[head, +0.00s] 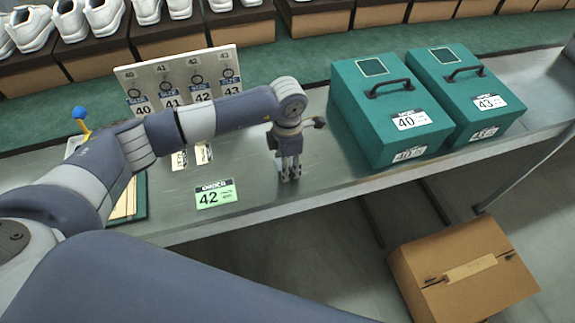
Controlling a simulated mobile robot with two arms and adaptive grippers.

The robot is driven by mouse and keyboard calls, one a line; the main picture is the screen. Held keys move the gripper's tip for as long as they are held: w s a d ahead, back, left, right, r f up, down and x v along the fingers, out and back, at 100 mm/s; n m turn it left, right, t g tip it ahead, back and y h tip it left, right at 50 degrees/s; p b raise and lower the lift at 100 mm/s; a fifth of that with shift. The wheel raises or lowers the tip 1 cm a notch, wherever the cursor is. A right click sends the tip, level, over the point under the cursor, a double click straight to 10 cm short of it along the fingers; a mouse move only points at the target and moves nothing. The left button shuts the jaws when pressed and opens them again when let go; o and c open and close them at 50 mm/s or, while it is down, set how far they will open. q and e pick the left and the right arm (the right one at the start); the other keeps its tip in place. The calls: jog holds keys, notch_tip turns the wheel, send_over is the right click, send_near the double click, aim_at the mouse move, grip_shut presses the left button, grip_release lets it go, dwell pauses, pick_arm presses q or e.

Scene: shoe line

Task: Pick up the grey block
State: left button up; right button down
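I cannot make out a grey block in the head view. It may be hidden behind my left arm or gripper. My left gripper (290,178) points down over the grey metal bench (330,172), between the green order card and the teal boxes. Its fingers look close together, but they are small, and I cannot tell whether they are shut or hold something. My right gripper is out of view.
A green card marked 42 (215,194) lies left of the gripper. A board with tags 40 to 43 (180,72) stands behind my arm. Two teal boxes, 40 (372,128) and 43 (470,78), stand right. A cardboard box (462,270) is on the floor.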

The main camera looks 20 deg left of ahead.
pick_arm(q)
jog(key=shift+r, duration=0.1)
jog(key=shift+c, duration=0.2)
jog(key=shift+r, duration=0.3)
jog(key=r, duration=0.1)
jog(key=s+r+b, duration=0.1)
jog(key=shift+d+r, duration=0.1)
jog(key=shift+r, duration=0.2)
jog(key=s+d+r+b, duration=0.1)
jog(key=s+d+b, duration=0.1)
jog(key=s, duration=1.2)
jog(key=shift+s+d+r+b, duration=0.25)
jog(key=shift+s+d+b, duration=0.15)
jog(key=shift+d, duration=0.1)
